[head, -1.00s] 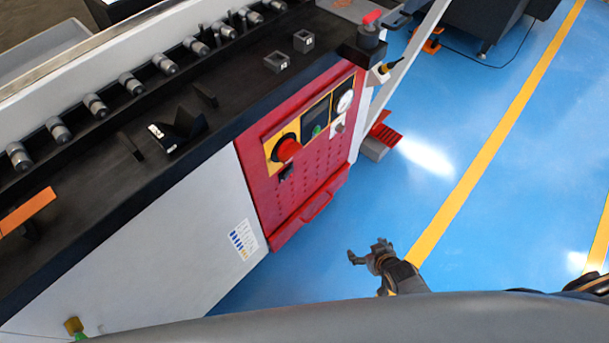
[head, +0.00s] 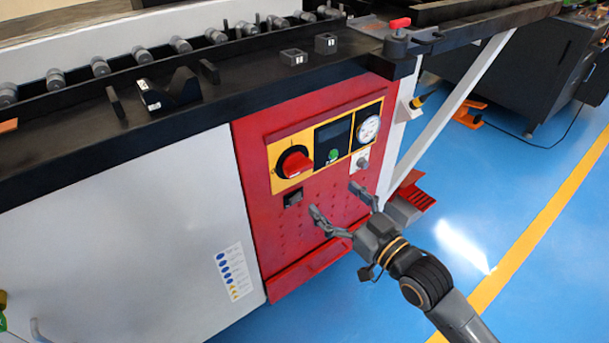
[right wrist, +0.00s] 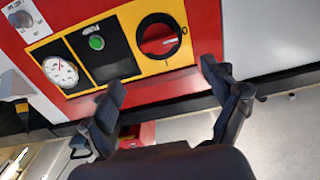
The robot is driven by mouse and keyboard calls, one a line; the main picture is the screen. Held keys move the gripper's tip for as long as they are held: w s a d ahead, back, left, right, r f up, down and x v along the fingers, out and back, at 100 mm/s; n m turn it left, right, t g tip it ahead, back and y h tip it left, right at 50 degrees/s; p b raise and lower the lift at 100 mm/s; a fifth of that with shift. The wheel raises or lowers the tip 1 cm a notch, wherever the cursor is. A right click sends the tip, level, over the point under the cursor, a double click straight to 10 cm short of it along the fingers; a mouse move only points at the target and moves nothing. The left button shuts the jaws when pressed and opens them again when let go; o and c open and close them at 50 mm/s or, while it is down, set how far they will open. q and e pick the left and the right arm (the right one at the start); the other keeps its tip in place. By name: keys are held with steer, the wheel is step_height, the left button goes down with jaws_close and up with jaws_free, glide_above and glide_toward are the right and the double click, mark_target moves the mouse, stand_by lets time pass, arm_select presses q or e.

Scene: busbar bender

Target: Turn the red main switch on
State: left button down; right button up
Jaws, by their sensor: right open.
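The red main switch (head: 295,163) is a round red knob on a black ring, set on a yellow plate on the red front panel of the machine. It also shows in the right wrist view (right wrist: 158,42), at the top, with marks on the yellow plate around it. My right gripper (head: 335,204) is open and empty. It is in front of the panel, below and to the right of the switch, and apart from it. In the right wrist view its two fingers (right wrist: 163,82) are spread below the switch. My left gripper is not in view.
Right of the switch are a black display with a green button (head: 333,154) and a round gauge (head: 369,129). A small black switch (head: 292,198) sits below. The black machine top (head: 230,90) overhangs the panel.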

mark_target(302, 170)
arm_select(q)
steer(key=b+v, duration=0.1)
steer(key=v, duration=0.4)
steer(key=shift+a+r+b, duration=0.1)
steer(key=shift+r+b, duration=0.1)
steer(key=shift+b, duration=0.1)
arm_select(e)
steer(key=x, duration=1.1)
steer(key=c, duration=1.2)
